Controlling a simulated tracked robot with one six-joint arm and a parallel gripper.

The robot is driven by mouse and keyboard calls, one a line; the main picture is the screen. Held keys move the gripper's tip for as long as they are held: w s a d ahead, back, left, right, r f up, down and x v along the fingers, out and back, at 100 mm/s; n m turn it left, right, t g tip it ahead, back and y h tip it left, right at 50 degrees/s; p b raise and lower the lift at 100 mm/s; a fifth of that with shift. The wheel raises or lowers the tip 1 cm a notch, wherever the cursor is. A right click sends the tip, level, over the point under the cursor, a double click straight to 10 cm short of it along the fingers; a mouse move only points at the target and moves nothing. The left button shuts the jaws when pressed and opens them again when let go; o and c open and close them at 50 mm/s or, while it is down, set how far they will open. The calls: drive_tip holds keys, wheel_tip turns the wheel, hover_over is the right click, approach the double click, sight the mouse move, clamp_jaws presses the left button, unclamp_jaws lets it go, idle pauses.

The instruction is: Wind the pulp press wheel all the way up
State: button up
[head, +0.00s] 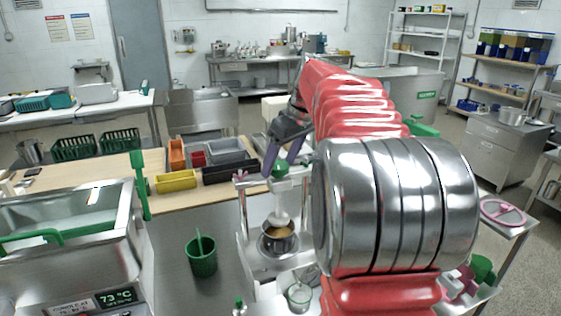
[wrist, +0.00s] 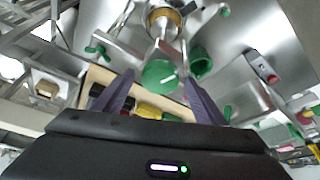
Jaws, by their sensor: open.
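The pulp press is a pale frame (head: 243,215) with a crossbar, a central spindle and a metal pot (head: 278,240) of brownish pulp under it. A green wheel (head: 279,172), which I take for the press wheel, sits on top of the spindle. It shows as a green disc in the wrist view (wrist: 158,72). My gripper (head: 281,166) is open, its two dark purple fingers pointing down at the wheel. In the wrist view my gripper (wrist: 158,84) has one finger on each side of the disc. I cannot tell whether they touch it.
A pink wheel (head: 502,212) stands on a bench at the right. A green cup (head: 202,258) and a glass beaker (head: 299,296) stand near the press. Yellow (head: 176,181) and dark (head: 231,171) bins lie behind it. A steel bath (head: 70,225) stands at left.

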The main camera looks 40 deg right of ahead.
drive_tip(key=shift+c, duration=0.4)
drive_tip(key=c, duration=1)
drive_tip(key=shift+o, duration=0.2)
drive_tip(key=shift+n, duration=0.3)
drive_tip(key=shift+w+d+n+y, duration=0.1)
drive_tip(key=shift+n+y, duration=0.4)
drive_tip(key=shift+n, duration=0.7)
drive_tip(key=o, duration=1)
drive_tip(key=shift+o, duration=0.2)
